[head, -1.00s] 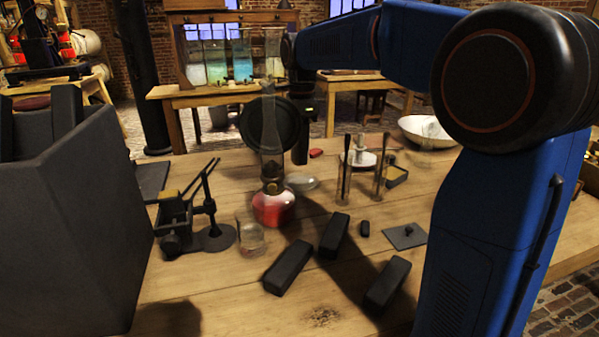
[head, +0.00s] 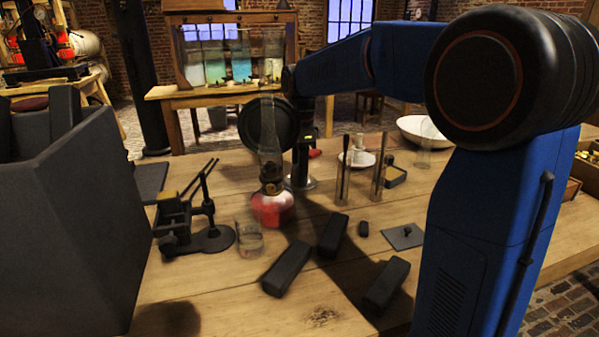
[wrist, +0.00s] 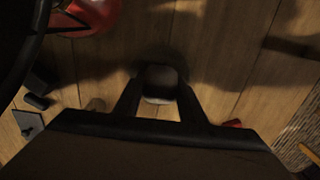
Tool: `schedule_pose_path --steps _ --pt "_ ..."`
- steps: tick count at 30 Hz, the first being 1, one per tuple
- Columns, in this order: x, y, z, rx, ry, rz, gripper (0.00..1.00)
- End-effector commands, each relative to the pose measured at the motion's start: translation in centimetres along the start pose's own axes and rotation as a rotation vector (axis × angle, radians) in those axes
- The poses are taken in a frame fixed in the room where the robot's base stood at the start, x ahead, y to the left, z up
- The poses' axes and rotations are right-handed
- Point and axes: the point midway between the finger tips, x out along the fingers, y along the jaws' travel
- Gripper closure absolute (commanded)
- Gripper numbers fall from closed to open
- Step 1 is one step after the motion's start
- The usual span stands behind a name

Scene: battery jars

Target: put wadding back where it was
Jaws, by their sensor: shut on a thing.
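My gripper (wrist: 160,95) is shut on a small, pale, rounded thing (wrist: 159,82), which shows dimly between the two fingers in the wrist view. Its outline is too dark to name it surely as the wadding. In the head view my gripper (head: 301,172) points down, low over the table behind the red oil lamp (head: 272,207). A shallow, shiny, clear dish (head: 306,184) is at the fingertips. I cannot tell whether the fingers are inside it or behind it.
The lamp with its tall glass chimney stands close in front of my gripper. Two glass cylinders (head: 343,180) stand to the right. A white bowl (head: 418,130) and a glass (head: 424,155) are farther right. Black blocks (head: 333,235) lie in front. A large grey box (head: 75,215) fills the left.

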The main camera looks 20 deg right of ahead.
Motion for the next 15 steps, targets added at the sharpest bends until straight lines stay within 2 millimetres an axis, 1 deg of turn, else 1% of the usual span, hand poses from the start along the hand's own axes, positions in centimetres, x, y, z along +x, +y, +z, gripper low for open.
schedule_pose_path --steps 1,2,3,11,15 --pt "0.16 0.00 0.00 0.000 0.000 0.001 0.84" --pt "0.18 0.00 0.00 0.000 0.000 0.000 0.61" --pt "0.16 -0.01 0.00 0.000 0.000 0.000 0.55" --pt "0.13 0.00 0.00 0.000 0.000 0.000 0.55" --pt "-0.45 0.01 0.00 0.000 0.000 0.000 0.55"
